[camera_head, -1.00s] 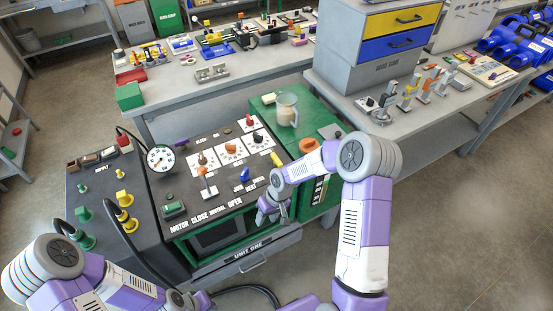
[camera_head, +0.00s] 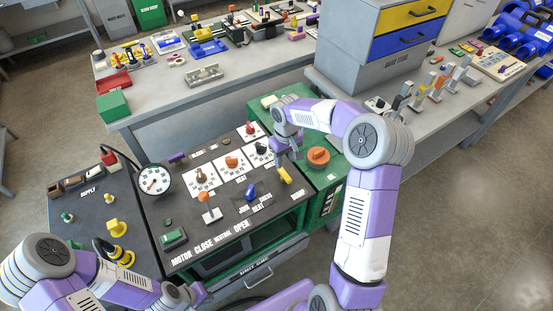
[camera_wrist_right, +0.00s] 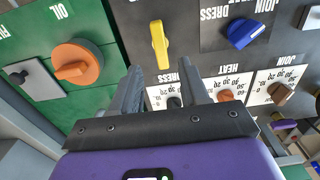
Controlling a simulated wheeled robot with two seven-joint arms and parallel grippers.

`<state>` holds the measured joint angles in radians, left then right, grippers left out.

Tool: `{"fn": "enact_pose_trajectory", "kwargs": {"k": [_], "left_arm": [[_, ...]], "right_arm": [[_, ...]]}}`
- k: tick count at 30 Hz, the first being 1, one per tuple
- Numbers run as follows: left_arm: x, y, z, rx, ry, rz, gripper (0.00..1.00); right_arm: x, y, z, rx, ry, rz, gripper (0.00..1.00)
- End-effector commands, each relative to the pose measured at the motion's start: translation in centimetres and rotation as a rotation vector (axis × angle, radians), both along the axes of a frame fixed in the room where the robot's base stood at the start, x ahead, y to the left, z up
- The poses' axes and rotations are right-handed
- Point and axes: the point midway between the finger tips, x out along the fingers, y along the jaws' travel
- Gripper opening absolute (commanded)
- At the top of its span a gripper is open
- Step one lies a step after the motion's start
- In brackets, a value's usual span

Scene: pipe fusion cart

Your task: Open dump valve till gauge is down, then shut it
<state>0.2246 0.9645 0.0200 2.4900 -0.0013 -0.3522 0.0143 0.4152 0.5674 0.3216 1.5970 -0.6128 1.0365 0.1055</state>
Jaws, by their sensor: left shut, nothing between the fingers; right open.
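The black control panel (camera_head: 225,222) carries a round white-faced gauge (camera_head: 155,181) at its left; its needle is too small to read. A yellow lever (camera_head: 285,176) sits at the panel's right edge, and the right wrist view shows it (camera_wrist_right: 160,45) just ahead of my fingers. No readable label marks a dump valve. My right gripper (camera_head: 291,153) is open and empty above the panel's right edge, apart from the lever; its spread fingers also show in the right wrist view (camera_wrist_right: 162,88). My left gripper (camera_head: 190,295) is shut and empty, low in front of the cart.
A blue knob (camera_head: 249,191) and several dial knobs sit close to the yellow lever. An orange knob (camera_head: 318,157) labelled OIL in the wrist view stands on the green cabinet. Yellow fittings (camera_head: 116,228) are at the left. A grey workbench (camera_head: 230,88) stands behind.

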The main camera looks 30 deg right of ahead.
Motion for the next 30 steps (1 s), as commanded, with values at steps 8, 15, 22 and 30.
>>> {"fn": "enact_pose_trajectory", "kwargs": {"k": [8,15,22,30], "left_arm": [[-0.1,0.0,-0.8,0.0,0.002,-0.001,0.0],[0.0,0.0,-1.4,0.0,0.001,0.0,0.0],[0.0,0.0,-1.5,0.0,0.001,0.0,0.0],[0.0,0.0,-1.5,0.0,0.001,0.0,0.0]], "right_arm": [[-0.1,0.0,-3.4,0.003,0.004,0.0,0.45],[-0.1,0.1,-6.7,0.003,0.002,0.001,0.45],[-0.1,0.0,-7.6,0.001,0.0,0.001,0.45],[-0.1,0.0,-7.6,0.001,0.0,0.001,0.31]]}}
